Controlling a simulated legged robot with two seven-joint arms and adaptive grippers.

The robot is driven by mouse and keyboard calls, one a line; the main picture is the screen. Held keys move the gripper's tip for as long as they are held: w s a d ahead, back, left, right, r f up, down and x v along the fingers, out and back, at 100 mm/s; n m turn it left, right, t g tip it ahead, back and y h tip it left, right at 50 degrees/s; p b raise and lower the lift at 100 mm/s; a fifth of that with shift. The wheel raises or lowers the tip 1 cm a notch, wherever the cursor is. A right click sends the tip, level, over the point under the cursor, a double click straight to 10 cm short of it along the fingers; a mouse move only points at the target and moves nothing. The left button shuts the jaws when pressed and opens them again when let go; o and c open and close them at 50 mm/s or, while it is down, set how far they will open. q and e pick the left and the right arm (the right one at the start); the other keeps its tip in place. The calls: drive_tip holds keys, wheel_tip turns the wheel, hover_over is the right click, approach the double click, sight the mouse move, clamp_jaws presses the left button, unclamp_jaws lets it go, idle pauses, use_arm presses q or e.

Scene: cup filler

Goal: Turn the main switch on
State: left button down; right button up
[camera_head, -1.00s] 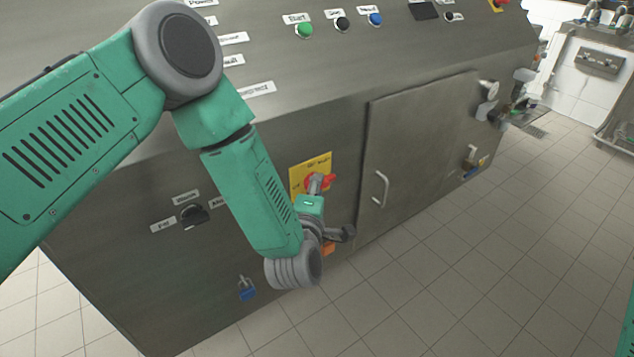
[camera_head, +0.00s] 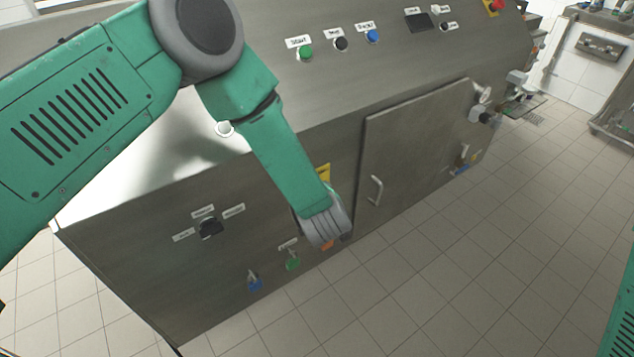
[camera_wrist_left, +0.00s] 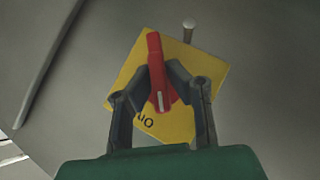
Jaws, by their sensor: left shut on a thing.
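The main switch is a red handle (camera_wrist_left: 156,62) on a yellow plate (camera_wrist_left: 203,68) in the left wrist view. The handle stands almost upright in that picture, with its white mark at the lower end, near the lettering "ON", which appears upside down. My left gripper (camera_wrist_left: 160,78) has its two dark fingers closed on either side of the handle. In the head view only a strip of the yellow plate (camera_head: 323,172) shows. My left wrist hides the red handle and the fingers there. My right gripper is not in view.
The steel machine front carries a black selector knob (camera_head: 209,228), a blue valve handle (camera_head: 255,284) and a green one (camera_head: 292,264) left of my wrist. A cabinet door with a handle (camera_head: 376,190) is to its right. The tiled floor (camera_head: 450,270) in front is clear.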

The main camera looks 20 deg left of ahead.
use_arm(q)
drive_tip(key=g+p, duration=0.1)
drive_tip(key=m+g+y+p, duration=0.1)
drive_tip(key=shift+s+d+f+m+g, duration=0.15)
drive_tip(key=shift+s+d+m+g, duration=0.05)
drive_tip(key=shift+m+g, duration=0.1)
drive_tip(key=shift+f+m+g+y+p, duration=0.1)
drive_tip(key=shift+m+g+y+p, duration=0.3)
drive_tip(key=shift+g+y, duration=0.1)
drive_tip(key=shift+s+f+m+g+y, duration=0.1)
drive_tip(key=shift+m+g+y, duration=0.3)
drive_tip(key=shift+g, duration=0.2)
drive_tip(key=c, duration=1.6)
unclamp_jaws()
drive_tip(key=shift+w, duration=0.25)
